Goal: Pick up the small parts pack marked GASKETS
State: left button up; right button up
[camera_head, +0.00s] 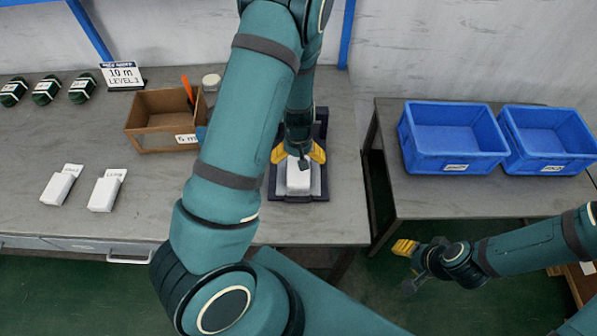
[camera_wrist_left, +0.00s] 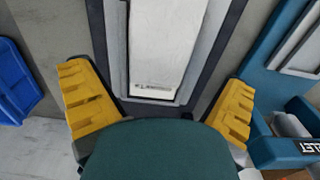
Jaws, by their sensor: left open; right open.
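Two small white packs with raised tags, a left one (camera_head: 59,188) and a right one (camera_head: 104,192), lie on the left table. Their print is too small to read, so I cannot tell if either says GASKETS. A white block (camera_head: 298,181) sits in a dark-framed fixture (camera_head: 279,193). My left gripper (camera_head: 298,155) is above it, yellow fingers spread. In the left wrist view the white block (camera_wrist_left: 165,45) lies beyond the open left gripper (camera_wrist_left: 163,102), with nothing between the fingers. My right gripper (camera_head: 405,268) is open and empty over the floor, below the right table.
An open cardboard box (camera_head: 152,142) stands behind the packs. Several dark green rolls (camera_head: 45,90) and a "10 m" sign (camera_head: 122,75) stand at the back left. Two blue bins, one left (camera_head: 452,156) and one right (camera_head: 548,158), stand on the right table (camera_head: 440,200). A gap separates the tables.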

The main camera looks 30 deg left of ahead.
pick_arm(q)
notch_tip(320, 180, down, 4)
jog(key=shift+r+b, duration=0.1)
jog(key=shift+b, duration=0.3)
jog(key=c, duration=1.2)
